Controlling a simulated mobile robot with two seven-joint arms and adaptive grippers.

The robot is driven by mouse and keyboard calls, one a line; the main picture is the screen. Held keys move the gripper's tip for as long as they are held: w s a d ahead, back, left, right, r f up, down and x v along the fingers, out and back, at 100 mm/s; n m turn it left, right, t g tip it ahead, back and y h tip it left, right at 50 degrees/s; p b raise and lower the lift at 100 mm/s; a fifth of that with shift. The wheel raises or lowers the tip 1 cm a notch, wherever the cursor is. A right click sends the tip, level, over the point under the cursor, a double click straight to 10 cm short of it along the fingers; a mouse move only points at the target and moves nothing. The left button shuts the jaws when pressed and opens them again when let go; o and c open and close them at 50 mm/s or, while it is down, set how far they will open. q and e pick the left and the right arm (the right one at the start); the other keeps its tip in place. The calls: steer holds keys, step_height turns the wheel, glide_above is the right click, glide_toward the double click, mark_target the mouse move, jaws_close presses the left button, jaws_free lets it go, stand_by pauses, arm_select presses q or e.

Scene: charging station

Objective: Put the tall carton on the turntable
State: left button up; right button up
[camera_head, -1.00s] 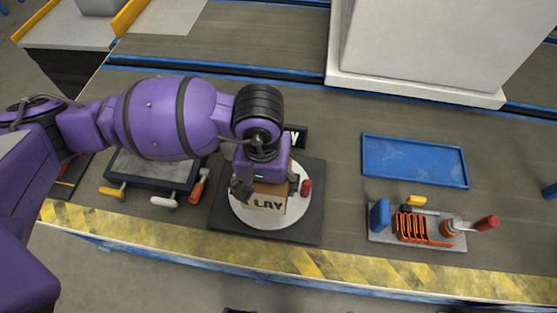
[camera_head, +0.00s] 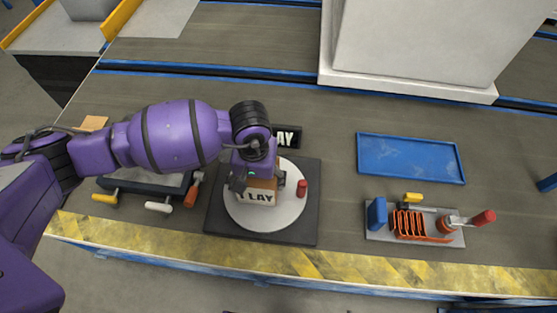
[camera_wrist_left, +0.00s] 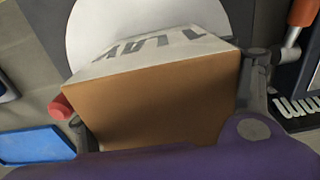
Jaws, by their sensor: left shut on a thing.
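The tall carton (camera_head: 257,194), brown with a white lettered face, is at the white round turntable (camera_head: 240,217) on a dark square base. In the head view it is over the disc, its lettered face toward the front edge. My left gripper (camera_head: 257,184) is shut on the carton from behind and above; the gripper partly hides it. In the left wrist view the carton (camera_wrist_left: 160,100) fills the space between the fingers, with the turntable (camera_wrist_left: 100,25) beyond it. I cannot tell whether its underside touches the disc. My right gripper is not in view.
A black lettered sign (camera_head: 288,136) is behind. A blue tray (camera_head: 410,158) and a fixture with an orange coil (camera_head: 410,224) are to the right. A dark-framed device (camera_head: 150,190) is left.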

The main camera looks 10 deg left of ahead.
arm_select(q)
steer(key=shift+f, duration=0.15)
steer(key=o, duration=1.5)
steer(key=shift+s, duration=0.1)
